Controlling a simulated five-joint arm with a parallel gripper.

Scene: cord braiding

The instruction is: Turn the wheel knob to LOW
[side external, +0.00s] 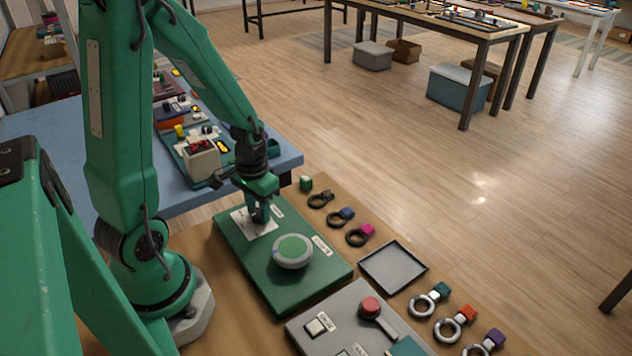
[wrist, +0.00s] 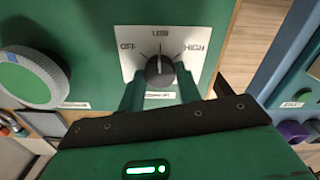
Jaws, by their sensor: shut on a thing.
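A small dark knob (wrist: 159,71) sits on a white plate (wrist: 137,69) lettered OFF at left, LOW at top and HIGH at right. A pale line rises from the knob toward LOW; I cannot tell whether it is the pointer or a plate tick. My gripper (wrist: 159,88) has one green finger on each side of the knob's lower part and is shut on it. In the side external view my gripper (side external: 259,212) comes down over the white plate (side external: 243,224) on the green panel (side external: 300,290) and hides the knob.
A large round green-and-white dial (side external: 293,251) stands on the same panel, close by; it also shows in the wrist view (wrist: 32,77). A grey panel with a red-topped lever (side external: 371,306), an empty tray (side external: 393,268) and several rings with coloured tags lie nearby.

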